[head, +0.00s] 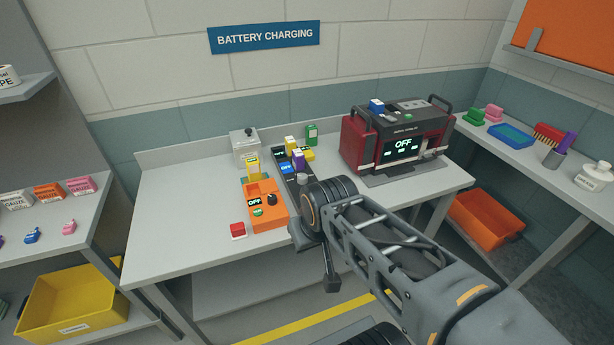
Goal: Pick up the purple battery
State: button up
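The purple battery (298,162) looks small, with a white top. It stands upright at the dark charger strip (304,190) on the light grey table, just behind my arm's wrist. A yellow battery (290,143) stands behind it. My gripper (331,284) hangs low in front of the table's front edge, nearer to me than the battery and apart from it. Its fingers are small and dark, and I cannot tell whether they are open. My arm hides the near end of the charger strip.
An orange charger (264,207), a red block (237,230) and a grey box (245,147) are left of the strip. A green battery (312,134) stands behind it. A red-and-black machine (397,140) stands at right. The table's left part is clear.

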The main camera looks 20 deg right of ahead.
aim_at(297, 155)
jog(key=u, duration=0.05)
jog(key=k, duration=0.65)
jog(key=z, duration=0.55)
jog(key=i, duration=1.45)
jog(key=u, duration=0.8)
